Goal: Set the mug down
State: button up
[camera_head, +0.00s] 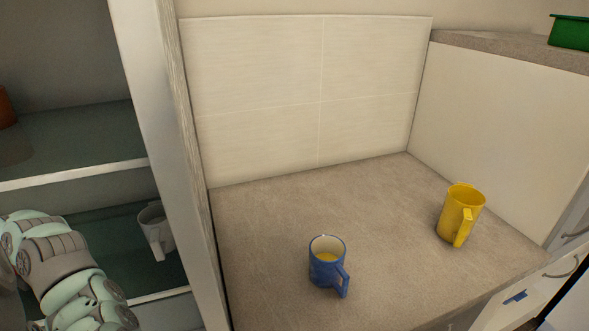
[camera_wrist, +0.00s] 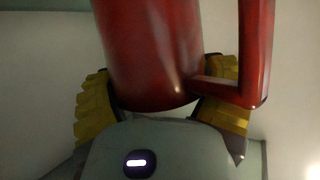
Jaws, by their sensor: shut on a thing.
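A glossy red mug (camera_wrist: 150,50) fills the upper middle of the wrist view, its handle (camera_wrist: 257,60) to the right. My gripper (camera_wrist: 162,104) is shut on it, with one yellow-padded finger on each side of its lower body. The mug's top is out of view. In the head view my arm reaches in at the lower left before the open shelves; my fingers do not show there. A red-brown object (camera_head: 6,108) is cut off by the left edge at the upper shelf; I cannot tell whether it is the held mug.
A grey mug (camera_head: 156,229) stands on the lower shelf (camera_head: 105,232). The upper shelf (camera_head: 80,140) looks mostly bare. A cabinet side panel (camera_head: 170,130) divides the shelves from the counter (camera_head: 280,213), where a blue mug (camera_head: 325,268) and a yellow mug (camera_head: 455,214) stand.

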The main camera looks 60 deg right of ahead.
jog(key=shift+w+f+p, duration=0.1)
jog(key=shift+f+p, duration=0.3)
jog(key=shift+f, duration=1.3)
jog(key=shift+f, duration=0.15)
jog(key=o, duration=1.2)
jog(key=shift+r, duration=0.2)
jog(key=shift+s+d+r, duration=0.15)
jog(key=shift+s+d, duration=0.15)
jog(key=shift+s, duration=0.15)
jog(key=b+v, duration=0.2)
jog(key=v, duration=0.9)
